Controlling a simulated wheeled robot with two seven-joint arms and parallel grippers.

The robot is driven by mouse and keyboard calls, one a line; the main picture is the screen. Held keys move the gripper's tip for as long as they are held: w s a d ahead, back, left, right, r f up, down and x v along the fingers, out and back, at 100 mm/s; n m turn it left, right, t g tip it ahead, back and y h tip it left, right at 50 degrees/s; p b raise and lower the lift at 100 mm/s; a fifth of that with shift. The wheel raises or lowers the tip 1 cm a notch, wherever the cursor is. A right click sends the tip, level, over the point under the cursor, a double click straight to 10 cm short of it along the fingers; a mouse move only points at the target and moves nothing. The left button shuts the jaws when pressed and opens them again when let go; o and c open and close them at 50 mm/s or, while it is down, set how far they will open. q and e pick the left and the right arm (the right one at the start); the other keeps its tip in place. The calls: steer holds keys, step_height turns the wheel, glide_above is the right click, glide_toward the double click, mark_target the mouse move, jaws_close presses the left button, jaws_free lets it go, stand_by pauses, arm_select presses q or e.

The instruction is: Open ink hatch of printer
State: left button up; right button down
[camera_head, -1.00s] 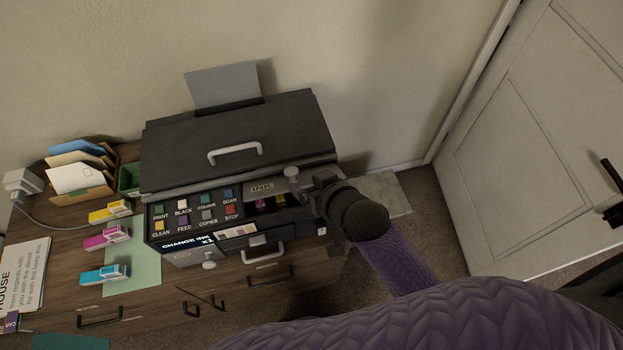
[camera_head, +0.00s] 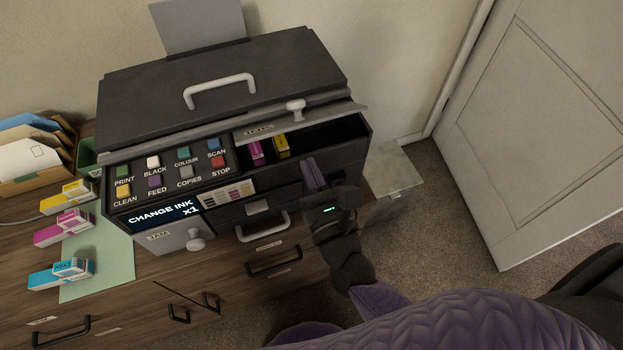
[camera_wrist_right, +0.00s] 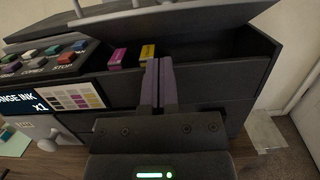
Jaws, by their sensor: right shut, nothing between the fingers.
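The dark printer (camera_head: 215,95) stands on the wooden desk, its screen reading "CHANGE INK x1". Its grey ink hatch (camera_head: 312,117), with a light knob (camera_head: 296,110), is raised at the front right. Under it an open bay shows a magenta cartridge (camera_head: 255,153) and a yellow cartridge (camera_head: 282,146); they also show in the right wrist view (camera_wrist_right: 118,57). My right gripper (camera_head: 311,165) is in front of the bay, fingers shut and empty, pointing at its front wall below the hatch. In the right wrist view its fingertips (camera_wrist_right: 160,66) overlap the bay's front edge; contact is unclear. My left gripper is not in view.
Yellow, magenta and cyan ink boxes (camera_head: 61,273) lie at the left by a green sheet (camera_head: 100,262). An envelope holder (camera_head: 30,170) stands behind them. A white door (camera_head: 545,110) is at the right, with open floor before it.

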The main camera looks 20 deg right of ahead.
mark_target(301, 156)
steer(key=w, duration=0.4)
steer(key=shift+w+a+r, duration=0.1)
steer(key=shift+w+r, duration=0.2)
steer(key=shift+r, duration=0.05)
steer(key=shift+w+r, duration=0.1)
steer(key=shift+w, duration=0.45)
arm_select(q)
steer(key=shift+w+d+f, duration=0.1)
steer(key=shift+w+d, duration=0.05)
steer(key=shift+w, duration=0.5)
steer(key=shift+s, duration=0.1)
